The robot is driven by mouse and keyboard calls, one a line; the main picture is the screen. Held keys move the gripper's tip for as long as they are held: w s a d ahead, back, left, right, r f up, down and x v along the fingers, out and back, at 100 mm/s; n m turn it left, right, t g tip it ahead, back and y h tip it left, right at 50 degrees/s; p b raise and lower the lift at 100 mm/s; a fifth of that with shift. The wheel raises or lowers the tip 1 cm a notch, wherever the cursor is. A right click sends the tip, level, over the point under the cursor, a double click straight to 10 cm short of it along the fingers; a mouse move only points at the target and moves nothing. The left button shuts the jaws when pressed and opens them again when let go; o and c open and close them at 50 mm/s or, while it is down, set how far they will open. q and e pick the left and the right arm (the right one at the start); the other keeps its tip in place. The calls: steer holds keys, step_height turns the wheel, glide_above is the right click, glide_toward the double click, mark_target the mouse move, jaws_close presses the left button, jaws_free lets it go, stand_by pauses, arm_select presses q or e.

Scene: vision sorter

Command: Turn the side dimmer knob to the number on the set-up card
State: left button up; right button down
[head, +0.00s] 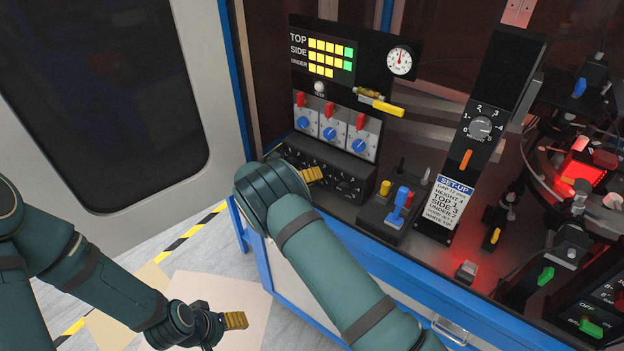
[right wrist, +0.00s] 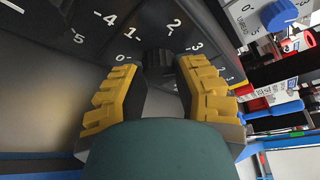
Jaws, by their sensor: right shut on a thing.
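The set-up card (head: 447,207) in the head view has a line that reads SIDE 3. The dimmer knobs sit on the sloped face of a black box (head: 347,188). My right gripper (head: 312,174) is at that face. In the right wrist view its yellow fingers (right wrist: 158,88) are shut on a black knob (right wrist: 158,62), apparently the middle one, the side dimmer knob. Numbers 0 to 3 show around the knob; I cannot make out its pointer. My left gripper (head: 235,320) hangs low over the floor, away from the box; its opening is unclear.
A lamp display (head: 330,60) has TOP, SIDE and UNDER rows. Red switches and blue knobs (head: 329,133) sit just above the box. A blue-handled lever (head: 400,200) stands to its right. The blue bench edge (head: 370,260) runs below my right arm.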

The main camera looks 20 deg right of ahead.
steer(key=shift+n, duration=0.5)
steer(key=shift+h, duration=0.3)
steer(key=c, duration=0.6)
jaws_free()
steer(key=shift+d, duration=0.15)
steer(key=shift+r, duration=0.1)
step_height(320, 180, up, 10)
steer(key=shift+b, duration=0.3)
